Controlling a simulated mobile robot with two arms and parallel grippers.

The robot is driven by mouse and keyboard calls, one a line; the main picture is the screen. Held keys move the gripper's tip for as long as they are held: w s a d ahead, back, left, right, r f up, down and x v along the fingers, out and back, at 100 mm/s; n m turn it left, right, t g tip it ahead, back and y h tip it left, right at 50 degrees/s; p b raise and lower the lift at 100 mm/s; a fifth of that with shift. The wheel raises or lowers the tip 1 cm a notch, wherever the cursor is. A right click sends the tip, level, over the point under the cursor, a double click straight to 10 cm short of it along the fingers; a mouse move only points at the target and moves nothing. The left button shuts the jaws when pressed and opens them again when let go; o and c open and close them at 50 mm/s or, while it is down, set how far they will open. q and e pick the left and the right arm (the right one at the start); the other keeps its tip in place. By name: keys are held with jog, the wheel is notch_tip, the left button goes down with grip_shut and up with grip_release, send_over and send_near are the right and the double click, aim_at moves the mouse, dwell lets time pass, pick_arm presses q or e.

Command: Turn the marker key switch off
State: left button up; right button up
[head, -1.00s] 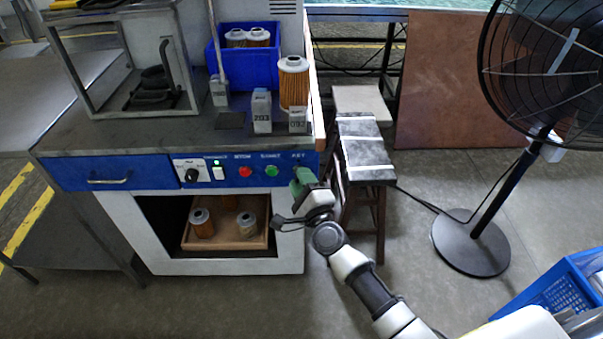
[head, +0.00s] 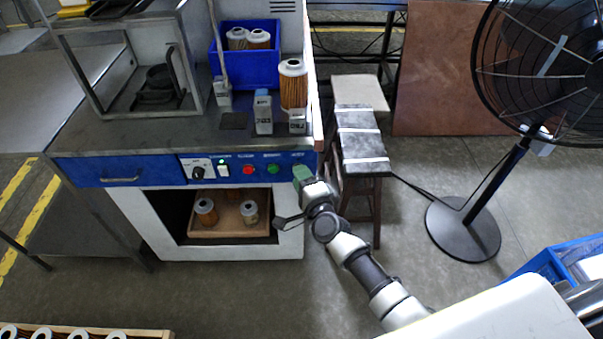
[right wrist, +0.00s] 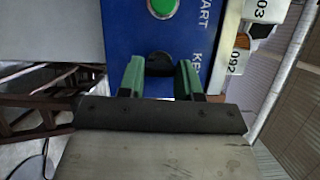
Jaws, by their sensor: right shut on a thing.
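The marker's blue control panel (head: 235,169) is on the front of the bench machine in the head view, with a dial, a white switch, a red button and a green button. The key switch is hidden behind my right gripper (head: 303,176) at the panel's right end. In the right wrist view the black key switch (right wrist: 159,58) sits beside the partly hidden KEY label. The green fingers of my right gripper (right wrist: 161,75) stand on either side of it, shut on it. Which way the key is turned cannot be told. My left gripper is not in view.
Filter cartridges stand on the bench (head: 293,84), in a blue bin (head: 245,72) and in a wooden tray (head: 228,232) below. A stool (head: 362,150) and a fan (head: 462,230) stand to the right. A cartridge crate (head: 150,334) shows at bottom left.

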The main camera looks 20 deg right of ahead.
jog(key=shift+f+n+g, duration=0.1)
jog(key=shift+n+g, duration=0.2)
dwell(0.4)
jog(key=o, duration=0.9)
jog(key=shift+o, duration=0.2)
jog(key=s+d+p, duration=0.1)
jog(key=s, duration=1)
jog(key=shift+w+d, duration=0.1)
